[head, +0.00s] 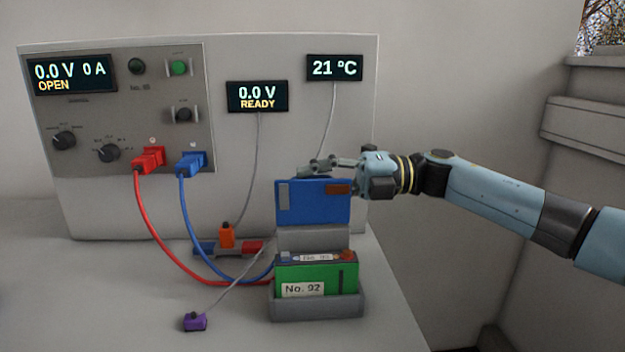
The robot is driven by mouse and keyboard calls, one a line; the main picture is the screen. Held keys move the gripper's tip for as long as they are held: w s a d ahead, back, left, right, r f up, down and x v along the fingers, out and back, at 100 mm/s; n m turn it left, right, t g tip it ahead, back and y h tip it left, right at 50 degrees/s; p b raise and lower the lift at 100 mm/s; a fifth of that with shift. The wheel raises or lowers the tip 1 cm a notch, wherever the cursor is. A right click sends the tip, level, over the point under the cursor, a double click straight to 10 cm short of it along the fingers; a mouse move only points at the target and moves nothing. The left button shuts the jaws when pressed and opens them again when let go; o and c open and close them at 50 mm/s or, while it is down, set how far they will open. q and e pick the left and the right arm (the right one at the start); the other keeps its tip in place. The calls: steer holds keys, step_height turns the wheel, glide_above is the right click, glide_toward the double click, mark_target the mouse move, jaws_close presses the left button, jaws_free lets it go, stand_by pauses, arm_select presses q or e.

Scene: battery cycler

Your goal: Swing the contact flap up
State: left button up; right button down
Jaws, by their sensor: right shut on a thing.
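The contact flap (312,208) is a blue panel with a grey patch at its left and a copper-brown patch at its right. It stands up roughly vertical behind and above the green battery (312,277), which is labelled "No. 92". The battery sits in a grey cradle (318,308). My right gripper (318,168) reaches in from the right and is shut on the flap at its top edge; the fingers partly hide that edge. My left gripper is not in view.
The cycler panel (228,60) behind has displays reading "0.0 V 0 A OPEN", "0.0 V READY" and "21 °C". Red (160,238) and blue cables (197,228) run toward the cradle. An orange plug (227,236) and a purple clip (195,322) are left of it. The table's left is clear.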

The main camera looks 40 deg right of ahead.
steer(key=shift+f, duration=0.2)
steer(key=c, duration=1.5)
jaws_free()
steer(key=shift+o, duration=0.5)
steer(key=shift+r, duration=0.1)
steer(key=v, duration=1.2)
steer(key=shift+d, duration=0.15)
